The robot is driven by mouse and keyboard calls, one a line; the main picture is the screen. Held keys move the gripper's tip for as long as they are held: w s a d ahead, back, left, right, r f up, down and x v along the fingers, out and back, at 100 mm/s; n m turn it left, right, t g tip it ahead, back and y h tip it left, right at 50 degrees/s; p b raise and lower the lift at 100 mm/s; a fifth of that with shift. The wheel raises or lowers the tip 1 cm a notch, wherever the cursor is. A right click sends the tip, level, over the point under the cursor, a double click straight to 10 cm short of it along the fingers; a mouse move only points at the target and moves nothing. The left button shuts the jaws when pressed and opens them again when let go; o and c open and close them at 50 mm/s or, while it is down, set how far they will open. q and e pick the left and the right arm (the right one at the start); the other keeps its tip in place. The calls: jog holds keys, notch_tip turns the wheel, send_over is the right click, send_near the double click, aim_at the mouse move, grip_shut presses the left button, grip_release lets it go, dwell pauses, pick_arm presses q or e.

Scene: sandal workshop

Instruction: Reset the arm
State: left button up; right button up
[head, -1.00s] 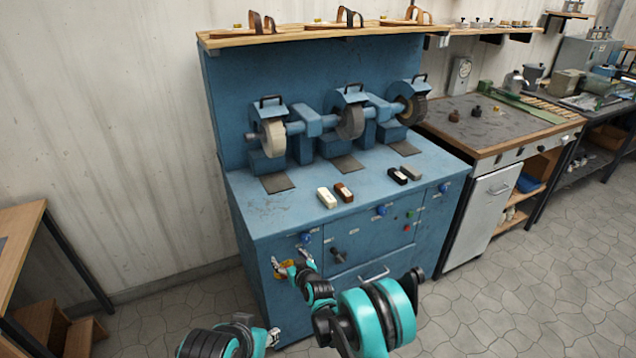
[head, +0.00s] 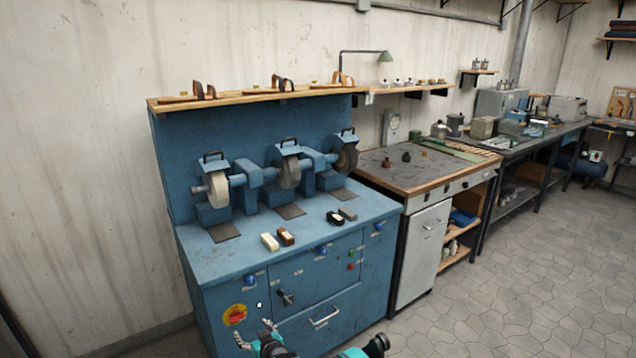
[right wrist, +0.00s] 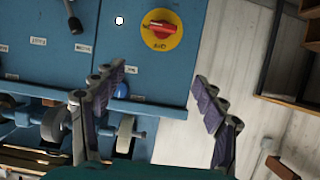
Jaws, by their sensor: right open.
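My right gripper (head: 256,338) is at the bottom of the head view, low in front of the blue grinding cabinet (head: 225,310). In the right wrist view its two fingers (right wrist: 160,98) are spread apart with nothing between them. Beyond the fingers that view shows the cabinet front with a red switch on a yellow disc (right wrist: 162,28). The same switch shows in the head view (head: 236,314), just above the gripper. My left gripper is not in the head view.
The cabinet top carries grinding wheels (head: 218,190) and several small blocks (head: 270,241). A shelf (head: 255,98) with sandals runs above. A workbench (head: 425,172) stands to the right. The tiled floor (head: 520,250) at right is clear.

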jog(key=s+d+r+m+h, duration=0.1)
jog(key=s+d+r, duration=0.2)
jog(key=d+r, duration=0.4)
jog(key=s+d+r+m+g+h, duration=0.1)
jog(key=s+d+r, duration=0.3)
jog(key=d+r, duration=0.3)
jog(key=s+d+r+m+h, duration=0.1)
jog(key=s+d+r+h, duration=0.15)
jog(key=d+r, duration=0.45)
jog(key=s+d+m+g+h, duration=0.1)
jog(key=s+d, duration=0.5)
jog(key=s, duration=0.3)
jog(key=s+d+f+m+g+h, duration=0.1)
jog(key=s+d, duration=0.4)
jog(key=s, duration=0.4)
jog(key=s+d+m+g+h, duration=0.1)
jog(key=s+d, duration=0.5)
jog(key=s, duration=0.3)
jog(key=shift+s+d+f+m, duration=0.2)
jog(key=shift+d+f+m, duration=0.1)
jog(key=shift+f, duration=0.1)
